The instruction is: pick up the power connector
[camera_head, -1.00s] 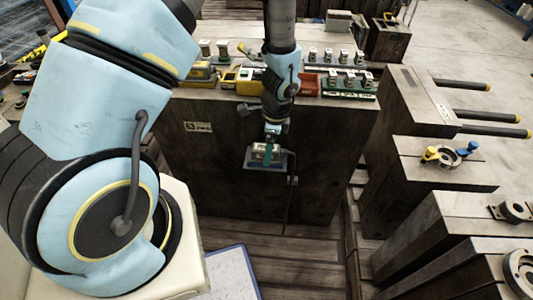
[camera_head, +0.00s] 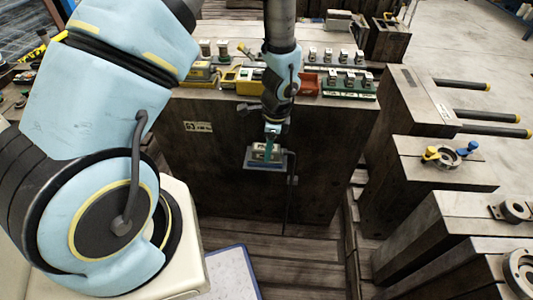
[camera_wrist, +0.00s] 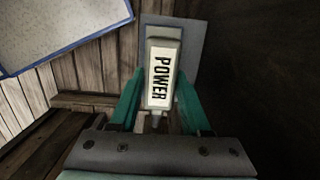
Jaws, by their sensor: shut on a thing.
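The power connector (camera_wrist: 161,75) is a grey block with a white label reading POWER. In the wrist view it sits between the two teal fingers of my gripper (camera_wrist: 160,103), which is shut on it. A flat grey plate (camera_wrist: 187,38) shows behind the connector. In the head view my gripper (camera_head: 269,149) hangs in front of the dark mould block's near face, with the connector (camera_head: 264,155) at its fingertips over the same plate (camera_head: 255,164). I cannot tell whether the connector touches the plate.
The large dark block (camera_head: 230,165) stands close behind my gripper, with rows of connectors (camera_head: 348,82) on top. More mould blocks (camera_head: 445,205) stand to the right. A blue-edged white board (camera_head: 228,275) lies low in front, above a plank floor (camera_head: 310,268).

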